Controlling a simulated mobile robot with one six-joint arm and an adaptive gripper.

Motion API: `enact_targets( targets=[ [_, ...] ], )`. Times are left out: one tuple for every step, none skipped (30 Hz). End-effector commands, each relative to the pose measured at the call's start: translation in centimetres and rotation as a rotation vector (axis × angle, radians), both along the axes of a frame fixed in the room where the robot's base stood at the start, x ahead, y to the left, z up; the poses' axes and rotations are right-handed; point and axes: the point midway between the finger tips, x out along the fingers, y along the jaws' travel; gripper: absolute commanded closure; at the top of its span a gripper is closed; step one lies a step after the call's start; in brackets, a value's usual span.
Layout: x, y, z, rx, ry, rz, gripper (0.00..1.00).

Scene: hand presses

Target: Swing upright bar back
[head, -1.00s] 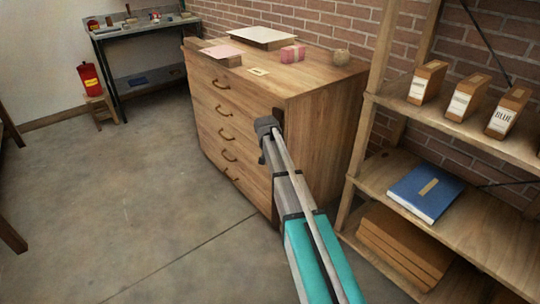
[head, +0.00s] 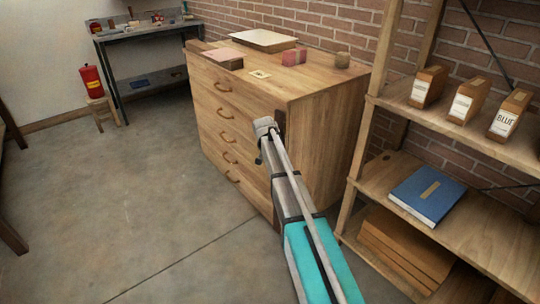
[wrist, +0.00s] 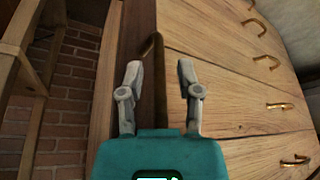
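A dark brown upright bar (wrist: 133,38) runs along the front edge of the wooden drawer chest (head: 325,125); its upper part shows as a dark strip in the head view (head: 279,119). A bronze bent handle (wrist: 159,62) stands out from it in the wrist view. My gripper (wrist: 158,80) is open, its two grey fingers apart on either side of the handle. I see no clear contact between fingers and handle. In the head view my gripper (head: 264,128) is at the chest's near front corner and hides part of the bar.
Drawer pulls (head: 223,87) stick out from the chest front. A wooden shelf unit (head: 372,180) with boxes and a blue binder (head: 428,195) stands close on the right. The floor (head: 130,210) to the left is open. A grey bench (head: 145,43) stands far back.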

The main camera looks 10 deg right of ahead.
Motion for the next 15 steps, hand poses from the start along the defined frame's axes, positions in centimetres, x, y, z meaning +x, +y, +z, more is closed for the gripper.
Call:
enact_targets(
  targets=[
    [-0.01,0.00,0.00,0.000,0.000,0.000,0.52],
    [-0.02,0.00,0.00,0.000,0.000,0.000,0.52],
    [-0.02,0.00,0.00,0.000,0.000,0.000,0.52],
    [-0.02,0.00,0.00,0.000,0.000,0.000,0.52],
    [-0.03,0.01,0.00,0.000,0.000,0.000,0.52],
    [-0.03,0.01,0.00,0.000,0.000,0.000,0.52],
    [-0.03,0.01,0.00,0.000,0.000,0.000,0.52],
    [-0.03,0.01,0.00,0.000,0.000,0.001,0.52],
    [-0.05,0.01,0.00,0.000,0.000,0.001,0.52],
    [-0.06,0.00,0.00,0.000,0.000,0.002,0.52],
    [-0.09,0.01,0.00,-0.001,0.000,0.004,0.52],
    [-0.12,0.00,0.00,0.001,0.001,0.008,0.52],
    [-0.14,0.00,-0.01,0.000,0.001,0.012,0.52],
    [-0.18,0.01,0.00,0.000,0.000,0.016,0.52],
    [-0.24,0.00,0.00,-0.001,0.000,0.023,0.52]
  ],
)
